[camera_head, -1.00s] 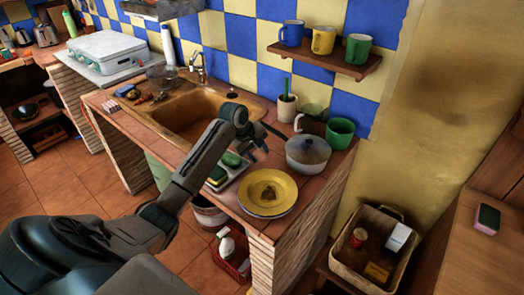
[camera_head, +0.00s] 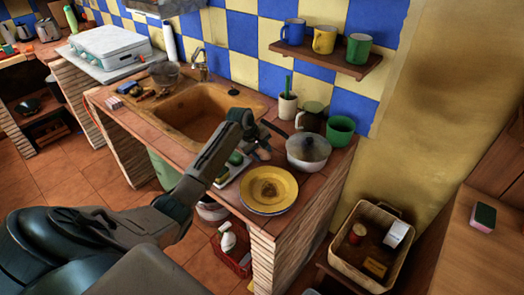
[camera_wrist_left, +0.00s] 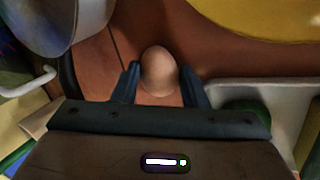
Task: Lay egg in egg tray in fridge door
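A brown egg (camera_wrist_left: 159,71) lies on the tiled counter in the left wrist view, between the metal pot and the yellow plate. My left gripper (camera_wrist_left: 160,80) is over it, with one finger on each side and narrow gaps between fingers and egg. The fingers look open. In the head view my left gripper (camera_head: 262,150) is low over the counter beside the pot, and the egg is hard to make out there. My right gripper is not in view. No fridge or egg tray shows.
The sink (camera_head: 200,115) lies behind. A basket (camera_head: 371,250) stands lower right.

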